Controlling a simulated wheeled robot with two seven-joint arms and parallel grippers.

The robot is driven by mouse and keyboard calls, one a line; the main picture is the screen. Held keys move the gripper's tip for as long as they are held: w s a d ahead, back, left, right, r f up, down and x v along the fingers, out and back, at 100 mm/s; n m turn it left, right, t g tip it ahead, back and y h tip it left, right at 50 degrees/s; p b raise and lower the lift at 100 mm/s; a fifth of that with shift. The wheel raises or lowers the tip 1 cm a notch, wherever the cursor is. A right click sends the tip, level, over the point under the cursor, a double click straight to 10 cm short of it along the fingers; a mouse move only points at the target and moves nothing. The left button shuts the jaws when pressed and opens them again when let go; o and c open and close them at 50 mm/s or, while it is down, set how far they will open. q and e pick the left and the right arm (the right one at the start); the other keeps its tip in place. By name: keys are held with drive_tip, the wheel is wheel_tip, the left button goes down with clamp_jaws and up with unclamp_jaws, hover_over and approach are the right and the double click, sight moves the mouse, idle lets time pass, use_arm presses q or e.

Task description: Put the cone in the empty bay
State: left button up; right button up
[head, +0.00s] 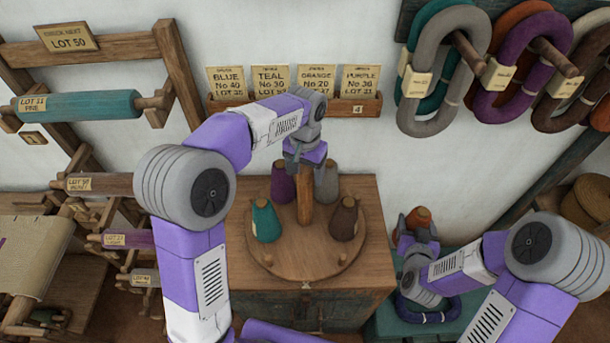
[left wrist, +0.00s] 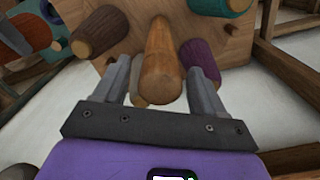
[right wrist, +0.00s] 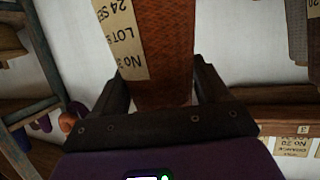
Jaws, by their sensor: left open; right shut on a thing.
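A round wooden turntable (head: 305,268) sits on a cabinet. Around its central post (head: 304,200) stand a teal cone (head: 265,222), a purple cone (head: 283,184), a grey cone (head: 327,182) and a brown cone (head: 344,220). The front of the turntable, between teal and brown, holds no cone. My left gripper (head: 306,163) is open over the post; in the left wrist view the post (left wrist: 162,65) lies between its fingers. My right gripper (head: 419,236) is shut on an orange cone (head: 418,217), right of the cabinet. In the right wrist view the labelled orange cone (right wrist: 166,50) fills the jaws.
A teal box (head: 385,320) with a blue-purple hank (head: 428,312) stands below my right gripper. A card rack (head: 290,103) hangs behind the turntable. Hanks (head: 445,60) hang at upper right. A bobbin frame (head: 180,75) stands at left.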

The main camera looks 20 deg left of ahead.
use_arm(q)
drive_tip(key=shift+f, duration=0.9)
drive_tip(key=shift+c, duration=0.2)
